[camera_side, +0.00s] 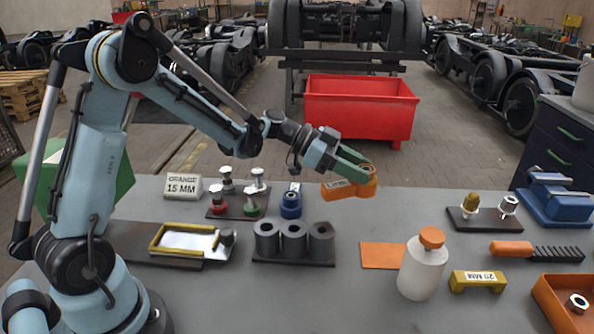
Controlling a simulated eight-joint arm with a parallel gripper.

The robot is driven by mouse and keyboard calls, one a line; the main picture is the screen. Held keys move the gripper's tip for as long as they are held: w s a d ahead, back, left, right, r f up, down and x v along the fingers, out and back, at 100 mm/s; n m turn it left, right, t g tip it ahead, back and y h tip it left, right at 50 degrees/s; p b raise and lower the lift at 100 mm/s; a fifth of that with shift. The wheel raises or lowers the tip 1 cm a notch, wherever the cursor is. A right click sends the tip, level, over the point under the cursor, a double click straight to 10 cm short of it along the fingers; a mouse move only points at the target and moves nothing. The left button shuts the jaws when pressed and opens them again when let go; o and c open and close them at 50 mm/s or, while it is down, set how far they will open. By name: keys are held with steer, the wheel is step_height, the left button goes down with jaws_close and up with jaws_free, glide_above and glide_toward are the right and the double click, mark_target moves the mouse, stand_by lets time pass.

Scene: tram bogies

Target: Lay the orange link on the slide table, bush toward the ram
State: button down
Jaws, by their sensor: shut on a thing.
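My gripper (358,167) has green fingers and is shut on the orange link (345,190). It holds the link in the air near the table's back edge, right of the middle. The link's round end is at the right, by the fingertips; its bush is too small to make out. A low plate with a yellow frame and a bright flat top (187,241), probably the slide table, lies at the left front of the bench. A dark round part (227,237) at its right end may be the ram. The link is well right of this plate and apart from it.
A sign (183,187) reads "ORANGE 15 MM". Between link and plate stand a rack of red and green-based plungers (240,200), a blue part (291,202) and three dark cylinders (294,240). An orange mat (382,255), white bottle (423,268) and yellow "20 MM" block (478,281) are to the right.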

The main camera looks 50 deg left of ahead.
steer(key=s+a+r+n+t+y, duration=0.25)
steer(key=s+r+n+y, duration=0.2)
steer(key=r, duration=0.35)
steer(key=s+a+r+n+t+y, duration=0.2)
steer(key=s+r+n+t+y, duration=0.1)
steer(key=s+r, duration=0.4)
steer(key=s+f+n+y, duration=0.3)
steer(key=s+f, duration=0.1)
steer(key=f, duration=0.6)
steer(key=shift+s+n+y, duration=0.35)
steer(key=shift+d+t, duration=0.1)
steer(key=shift+t, duration=0.15)
